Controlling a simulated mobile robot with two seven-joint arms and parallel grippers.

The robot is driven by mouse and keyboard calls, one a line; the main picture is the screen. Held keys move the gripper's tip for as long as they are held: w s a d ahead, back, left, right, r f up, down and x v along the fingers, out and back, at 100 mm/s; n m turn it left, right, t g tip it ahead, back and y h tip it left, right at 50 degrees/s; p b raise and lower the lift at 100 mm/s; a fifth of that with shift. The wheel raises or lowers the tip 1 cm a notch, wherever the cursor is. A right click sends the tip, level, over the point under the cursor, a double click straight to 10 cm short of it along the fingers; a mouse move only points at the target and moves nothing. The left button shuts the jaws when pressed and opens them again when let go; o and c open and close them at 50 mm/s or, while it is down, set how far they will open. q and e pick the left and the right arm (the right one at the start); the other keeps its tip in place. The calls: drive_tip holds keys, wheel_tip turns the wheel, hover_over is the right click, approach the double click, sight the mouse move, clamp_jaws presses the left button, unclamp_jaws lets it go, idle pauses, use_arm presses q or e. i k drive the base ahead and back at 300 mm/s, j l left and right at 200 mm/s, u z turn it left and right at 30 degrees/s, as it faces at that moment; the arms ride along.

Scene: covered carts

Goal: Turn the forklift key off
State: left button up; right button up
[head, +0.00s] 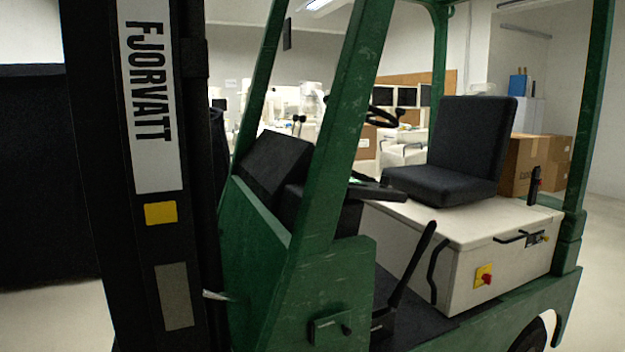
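The green forklift (335,140) fills the middle and right, seen from its side with the mast at left. A red rotary knob on a yellow plate (484,275) is on the side of the white seat box (440,230). A small dark fitting with a yellowish bit (537,240) sits further right on the same box. I cannot make out for certain which part is the key, nor its position. The dark dashboard (275,165) is partly behind the green front post. Neither of my grippers is in view.
The black seat (455,150) stands on the seat box. A black lever (410,270) rises from the floor of the cab. The dark mast (150,180) blocks the left side. Cardboard boxes (530,165) stand behind; pale floor is clear at right.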

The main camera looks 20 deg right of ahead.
sight(384, 181)
drive_tip(key=i+z, duration=0.1)
drive_tip(key=z, duration=0.6)
drive_tip(key=i+l, duration=0.5)
